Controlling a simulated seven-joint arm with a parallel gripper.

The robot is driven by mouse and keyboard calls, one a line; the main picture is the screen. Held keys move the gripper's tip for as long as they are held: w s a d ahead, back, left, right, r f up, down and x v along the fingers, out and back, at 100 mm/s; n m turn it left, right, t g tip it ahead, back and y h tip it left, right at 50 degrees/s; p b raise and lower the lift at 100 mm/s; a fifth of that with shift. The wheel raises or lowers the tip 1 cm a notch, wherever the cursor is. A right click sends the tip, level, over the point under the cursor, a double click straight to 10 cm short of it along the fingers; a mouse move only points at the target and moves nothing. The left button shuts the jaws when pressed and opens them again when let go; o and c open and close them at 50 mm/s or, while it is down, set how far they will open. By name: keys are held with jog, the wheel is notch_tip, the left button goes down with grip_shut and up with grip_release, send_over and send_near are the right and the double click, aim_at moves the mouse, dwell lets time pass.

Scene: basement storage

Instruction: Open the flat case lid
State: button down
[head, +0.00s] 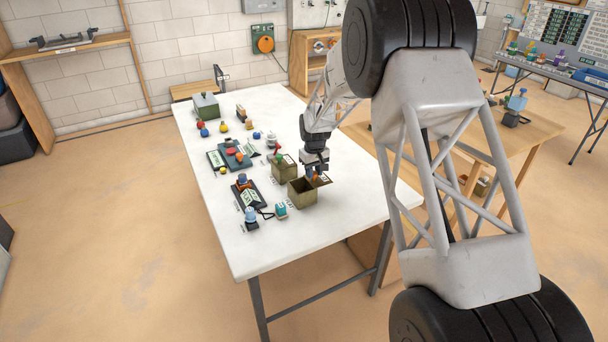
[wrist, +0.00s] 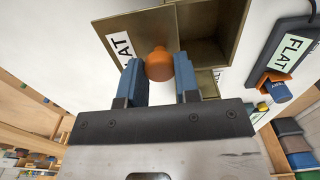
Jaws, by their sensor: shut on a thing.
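The flat case (head: 302,194) is an olive-brown box near the table's right edge. In the head view its top shows a dark opening, and its lid (head: 323,181) stands out on the right side, tilted away from the opening. In the wrist view the lid (wrist: 135,27) carries a partly hidden label ending in "AT" and an orange knob (wrist: 160,64). The case's inside (wrist: 212,35) shows beside the lid. My gripper (wrist: 159,75) has its blue fingers shut on the knob; it also shows in the head view (head: 315,174), above the case. The lid's exact angle is unclear.
Another olive box (head: 284,167) stands just behind the case. A dark tray (head: 247,194) labelled "FLAT" (wrist: 292,52) lies to the left, with small figures and coloured balls around it. The table's (head: 300,238) front part is clear.

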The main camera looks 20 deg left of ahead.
aim_at(315, 172)
jog(key=shift+w+d, duration=0.15)
jog(key=shift+w, duration=0.1)
jog(key=c, duration=0.8)
grip_release()
jog(key=shift+r, duration=0.15)
jog(key=shift+r, duration=3.75)
